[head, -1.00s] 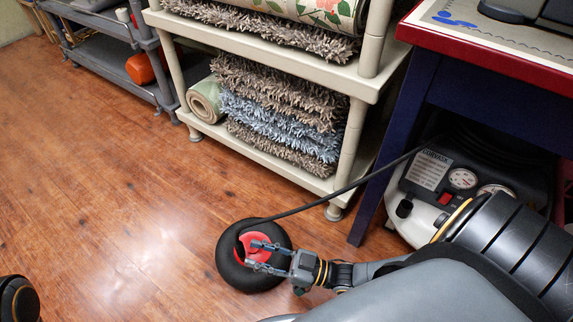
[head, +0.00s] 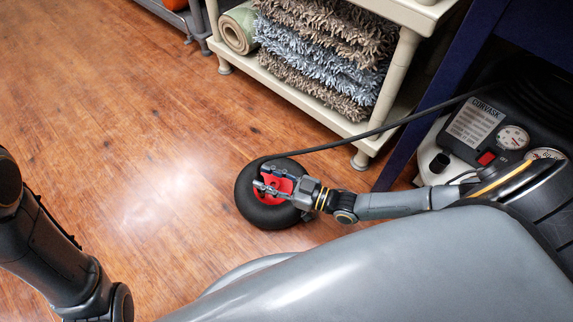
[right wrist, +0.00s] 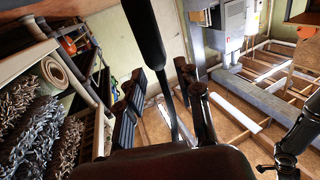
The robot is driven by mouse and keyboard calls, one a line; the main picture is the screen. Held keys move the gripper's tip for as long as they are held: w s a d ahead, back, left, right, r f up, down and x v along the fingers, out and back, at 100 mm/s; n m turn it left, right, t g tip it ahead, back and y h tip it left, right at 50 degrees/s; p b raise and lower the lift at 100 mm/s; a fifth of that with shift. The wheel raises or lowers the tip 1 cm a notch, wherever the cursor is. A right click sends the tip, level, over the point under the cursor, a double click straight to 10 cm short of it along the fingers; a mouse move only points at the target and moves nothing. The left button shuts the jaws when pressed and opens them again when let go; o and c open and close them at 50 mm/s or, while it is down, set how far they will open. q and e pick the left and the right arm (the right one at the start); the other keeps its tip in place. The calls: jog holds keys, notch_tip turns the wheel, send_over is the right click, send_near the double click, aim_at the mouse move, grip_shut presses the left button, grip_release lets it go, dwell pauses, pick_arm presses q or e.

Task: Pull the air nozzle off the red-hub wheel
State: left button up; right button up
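The compressor (head: 478,128) sits under the blue-legged bench at the right. A cream shelf (head: 405,60) with rugs (head: 320,60) and a rolled mat (head: 238,28) stands behind the wheel. The floor (head: 120,120) to the left is clear.

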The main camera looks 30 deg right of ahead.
jog(key=shift+b+x, duration=0.35)
jog(key=shift+x, duration=1)
jog(key=shift+c, duration=0.4)
jog(key=shift+s, duration=0.1)
grip_shut()
